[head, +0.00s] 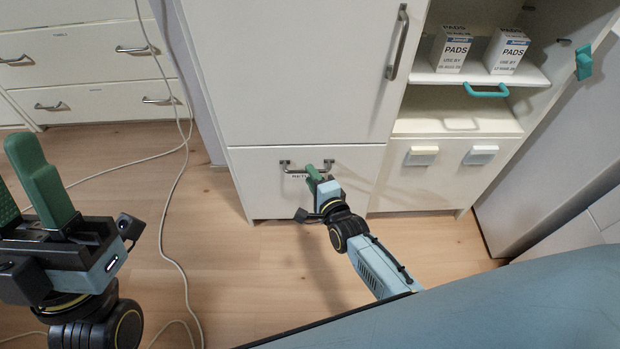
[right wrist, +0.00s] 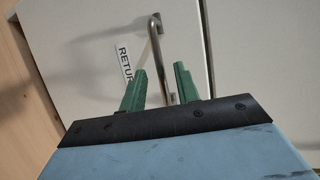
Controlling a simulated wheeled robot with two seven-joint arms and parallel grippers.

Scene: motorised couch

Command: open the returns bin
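The returns bin (head: 260,195) is a white front low in the cabinet, with a metal bar handle (head: 293,168) near its top and a partly hidden label. It looks closed. In the right wrist view the label (right wrist: 124,63) begins "RETU" and the handle (right wrist: 155,45) runs into the gap between the green fingers. My right gripper (head: 319,168) is at the handle's right half, open, its fingers apart (right wrist: 160,70). I cannot tell whether they touch the bar. My left gripper (head: 14,168) is at the left edge, open and empty, one finger partly cut off.
A tall white door (head: 295,70) with a vertical handle is above the bin. An open shelf (head: 475,75) with two PADS boxes is at the right, over two small-handled fronts. White drawers (head: 90,65) stand at the left. A cable (head: 178,200) crosses the wooden floor. A blue surface (head: 500,310) fills the lower right.

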